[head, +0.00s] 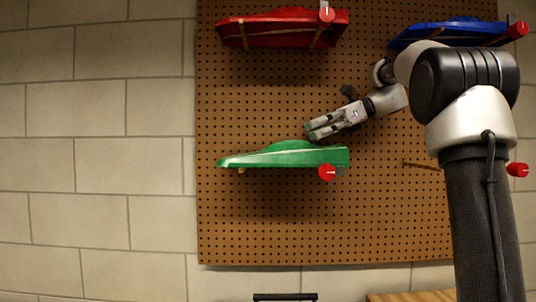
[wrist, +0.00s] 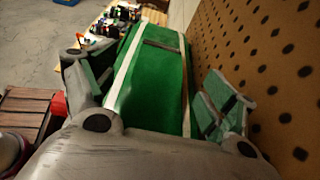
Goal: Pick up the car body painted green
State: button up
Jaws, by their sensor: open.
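The green car body (head: 285,156) with a pale stripe rests on pegs on the pegboard in the head view. In the wrist view the green body (wrist: 155,85) fills the middle, lying between the two fingers. My gripper (head: 310,130) is open, just above the car's upper edge in the head view. In the wrist view its fingertips (wrist: 150,85) stand on either side of the green body, with a visible gap on the right. Whether either finger touches the body cannot be told.
The pegboard (head: 250,225) stands close beside the right finger. A red car body (head: 280,28) hangs above and a blue one (head: 450,33) at upper right. Red knobs (head: 327,172) stick out beside the cars. A wooden surface (head: 410,296) shows at the bottom.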

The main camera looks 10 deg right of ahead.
aim_at(280, 152)
jog(key=shift+w+a+f, duration=0.1)
jog(key=shift+w+a, duration=0.05)
jog(key=shift+a, duration=0.55)
jog(key=x, duration=0.7)
jog(key=shift+w+f, duration=0.15)
jog(key=shift+f, duration=0.05)
jog(key=c, duration=1)
